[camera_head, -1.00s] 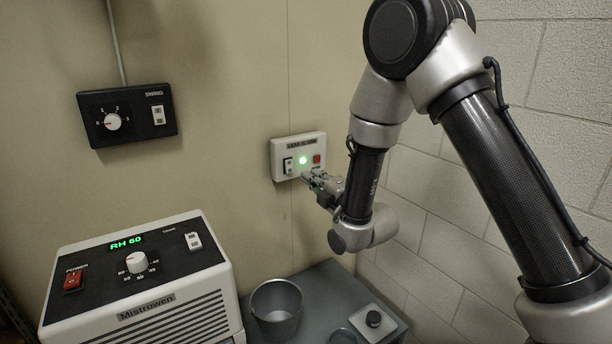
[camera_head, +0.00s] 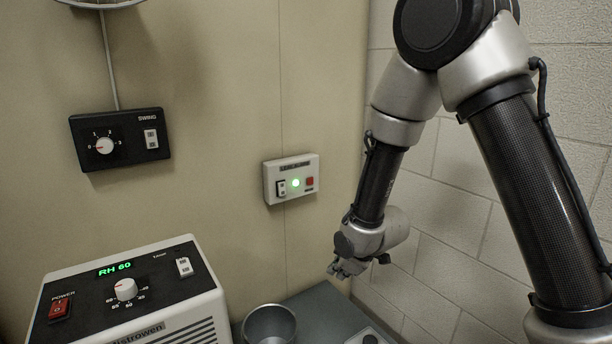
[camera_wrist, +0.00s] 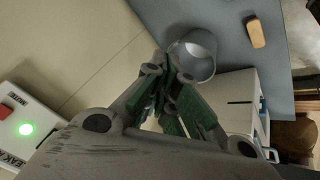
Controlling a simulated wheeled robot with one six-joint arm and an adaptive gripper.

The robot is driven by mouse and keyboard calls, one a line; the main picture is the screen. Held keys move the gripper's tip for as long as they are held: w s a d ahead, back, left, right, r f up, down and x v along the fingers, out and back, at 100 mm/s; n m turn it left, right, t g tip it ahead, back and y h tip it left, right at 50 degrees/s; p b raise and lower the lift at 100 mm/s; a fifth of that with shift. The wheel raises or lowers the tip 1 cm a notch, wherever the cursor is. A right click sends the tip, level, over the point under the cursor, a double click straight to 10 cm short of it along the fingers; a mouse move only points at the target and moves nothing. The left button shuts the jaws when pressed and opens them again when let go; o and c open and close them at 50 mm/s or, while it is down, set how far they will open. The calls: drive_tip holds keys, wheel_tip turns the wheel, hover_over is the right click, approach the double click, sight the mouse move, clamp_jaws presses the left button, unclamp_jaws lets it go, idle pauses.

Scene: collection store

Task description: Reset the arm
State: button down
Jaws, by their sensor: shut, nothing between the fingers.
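My gripper (camera_head: 347,267) hangs from my arm at the right of the head view, below and right of the wall alarm box (camera_head: 291,179). It is apart from the box and the wall. In the wrist view my gripper (camera_wrist: 172,118) shows its green-padded fingers together, with nothing held. The alarm box is white, with a lit green lamp, a rocker switch and a red button. It also shows at the left edge of the wrist view (camera_wrist: 30,112).
A grey pot (camera_head: 270,324) stands on a dark grey table (camera_head: 322,306) below. A white dehumidifier (camera_head: 125,297) reading RH 60 is at lower left. A black swing control box (camera_head: 120,139) is on the wall. A block wall (camera_head: 455,225) stands behind my arm.

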drive_tip(key=s+d+r+m+g+h, duration=0.1)
drive_tip(key=s+d+r+m+h, duration=0.2)
drive_tip(key=s+d+r+m, duration=1.1)
drive_tip(key=s+d+r, duration=1.1)
drive_tip(key=d+r, duration=0.1)
drive_tip(key=d, duration=0.1)
drive_tip(key=shift+d+r+h, duration=0.3)
drive_tip(key=shift+d+h, duration=0.05)
drive_tip(key=shift+h, duration=0.05)
